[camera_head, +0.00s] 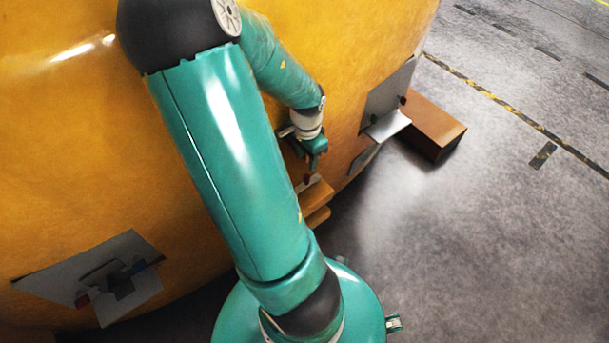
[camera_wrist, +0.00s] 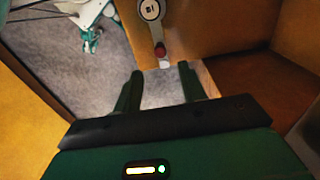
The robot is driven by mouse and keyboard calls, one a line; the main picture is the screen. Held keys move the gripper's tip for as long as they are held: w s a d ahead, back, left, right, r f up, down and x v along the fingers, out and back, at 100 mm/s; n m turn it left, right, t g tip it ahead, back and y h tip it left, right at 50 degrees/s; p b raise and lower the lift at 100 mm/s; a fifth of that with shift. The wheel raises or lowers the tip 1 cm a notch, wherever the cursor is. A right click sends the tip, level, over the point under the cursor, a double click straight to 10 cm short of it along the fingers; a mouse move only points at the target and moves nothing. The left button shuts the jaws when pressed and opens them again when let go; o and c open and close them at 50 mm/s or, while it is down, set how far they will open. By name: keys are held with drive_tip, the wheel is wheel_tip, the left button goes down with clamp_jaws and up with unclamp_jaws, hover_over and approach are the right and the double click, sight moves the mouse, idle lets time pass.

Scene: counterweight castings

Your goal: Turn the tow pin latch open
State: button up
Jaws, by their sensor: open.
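The tow pin latch (camera_wrist: 152,22) shows at the top of the wrist view. It is a grey lever with a round pivot marked by a dark symbol, and a dark red knob (camera_wrist: 160,50) at its lower end. It sits against a brown-orange panel. My gripper (camera_wrist: 160,69) is open and empty, its two green fingers apart with the knob just beyond the gap between their tips. Contact is not visible. In the head view my gripper (camera_head: 316,160) is close to the orange casting, above a small reddish spot; the lever is mostly hidden there.
The large curved orange casting (camera_head: 60,190) fills the left. Grey plates with brackets stick out at lower left (camera_head: 120,285) and at right (camera_head: 388,125). A brown block (camera_head: 430,125) stands beside the right plate. Orange ledges (camera_head: 317,200) lie below my gripper. Grey floor (camera_head: 500,230) is open at right.

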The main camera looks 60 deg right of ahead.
sight(306, 175)
wheel_tip(306, 175, down, 10)
drive_tip(key=shift+r, duration=0.1)
clamp_jaws()
